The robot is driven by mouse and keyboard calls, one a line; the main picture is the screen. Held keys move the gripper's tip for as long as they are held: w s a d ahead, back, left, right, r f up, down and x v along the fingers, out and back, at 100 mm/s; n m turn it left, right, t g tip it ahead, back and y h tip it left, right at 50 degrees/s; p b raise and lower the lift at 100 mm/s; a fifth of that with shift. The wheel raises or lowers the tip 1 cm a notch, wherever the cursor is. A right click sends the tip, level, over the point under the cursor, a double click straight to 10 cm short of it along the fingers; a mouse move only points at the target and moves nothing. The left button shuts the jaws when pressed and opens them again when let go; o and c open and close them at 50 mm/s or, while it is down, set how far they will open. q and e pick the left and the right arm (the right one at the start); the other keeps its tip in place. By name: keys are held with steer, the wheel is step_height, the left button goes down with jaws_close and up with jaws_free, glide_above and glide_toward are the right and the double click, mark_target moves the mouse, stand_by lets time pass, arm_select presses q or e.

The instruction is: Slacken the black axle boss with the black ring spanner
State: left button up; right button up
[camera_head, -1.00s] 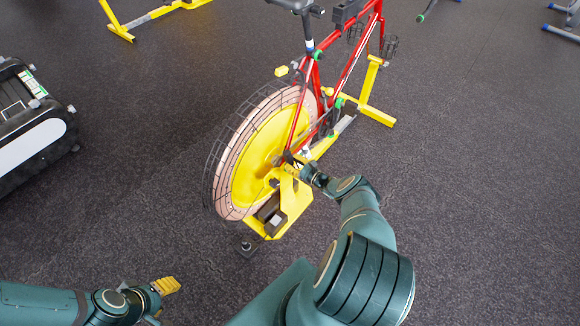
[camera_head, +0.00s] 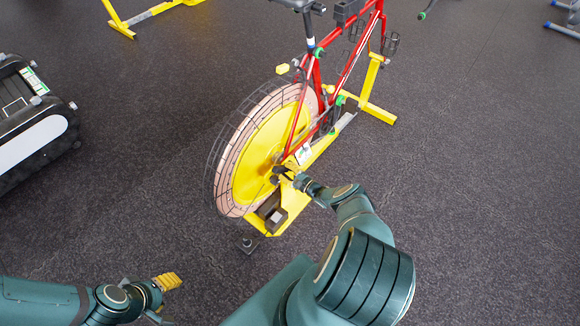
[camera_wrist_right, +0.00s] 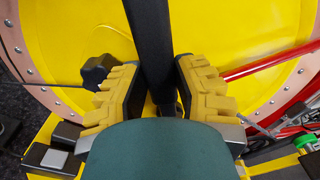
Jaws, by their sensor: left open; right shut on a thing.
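My right gripper (camera_head: 283,173) is at the hub side of the yellow wheel disc (camera_head: 256,160). In the right wrist view its two yellow ribbed fingers (camera_wrist_right: 160,92) are shut on a long black bar, the black ring spanner (camera_wrist_right: 152,35). The bar runs up out of that picture, so its ring end is not visible there. The black axle boss cannot be made out for certain; the hand and spanner cover much of the hub area. My left gripper (camera_head: 168,290) is open and empty, low over the floor at the bottom left.
A black lobed knob (camera_wrist_right: 97,72) sits left of the fingers in the right wrist view. The red bike frame (camera_head: 350,70) and yellow stand (camera_head: 375,110) are beyond the wheel. A black-and-white case (camera_head: 35,125) is at the left. Floor between is clear.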

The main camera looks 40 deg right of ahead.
jaws_close()
steer(key=shift+w+d+r+m, duration=0.1)
steer(key=shift+d+r+m, duration=0.3)
steer(key=shift+m, duration=0.2)
stand_by(0.4)
steer(key=shift+s+d, duration=0.1)
steer(key=shift+s, duration=0.7)
stand_by(1.0)
steer(key=shift+s+d, duration=0.15)
steer(key=shift+s, duration=0.6)
steer(key=shift+s, duration=0.15)
